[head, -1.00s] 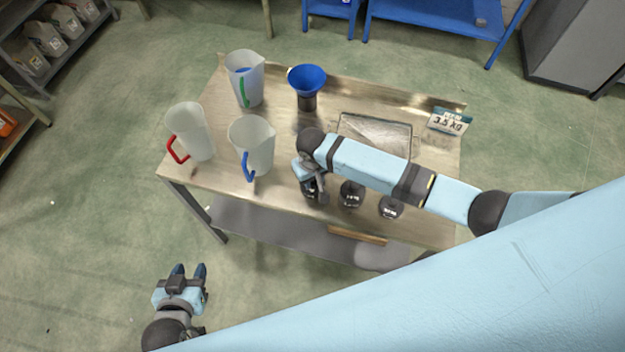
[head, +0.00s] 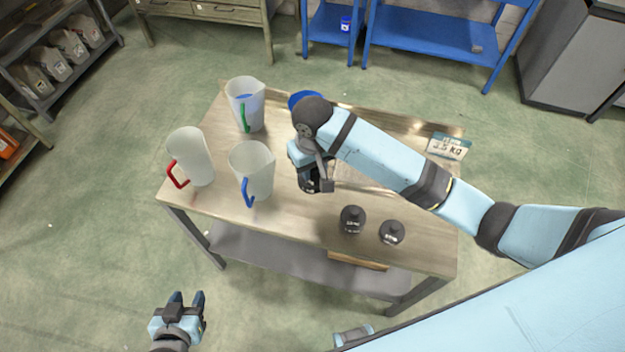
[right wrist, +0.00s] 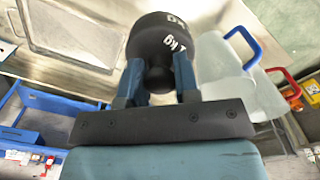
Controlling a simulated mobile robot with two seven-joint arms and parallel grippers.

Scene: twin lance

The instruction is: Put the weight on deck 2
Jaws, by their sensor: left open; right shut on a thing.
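A dark weight with white lettering (right wrist: 165,45) is held between the fingers of my right gripper (right wrist: 160,80) in the right wrist view. In the head view my right gripper (head: 314,174) is above the middle of the metal table, with the weight (head: 308,184) partly hidden under it. Two more dark weights, one (head: 352,220) and a smaller one (head: 391,232), stand near the table's front edge. A flat tray-like plate (head: 362,176) lies behind my right arm, mostly hidden. I cannot tell which thing is deck 2. My left gripper (head: 186,298) is open and empty beyond the table's front left.
Jugs with green (head: 244,108), red (head: 190,160) and blue (head: 250,172) handles stand on the left of the table (head: 290,222). A blue funnel (head: 300,97) is mostly hidden behind my right arm. A "3.5 KG" sign (head: 448,146) stands at the back right.

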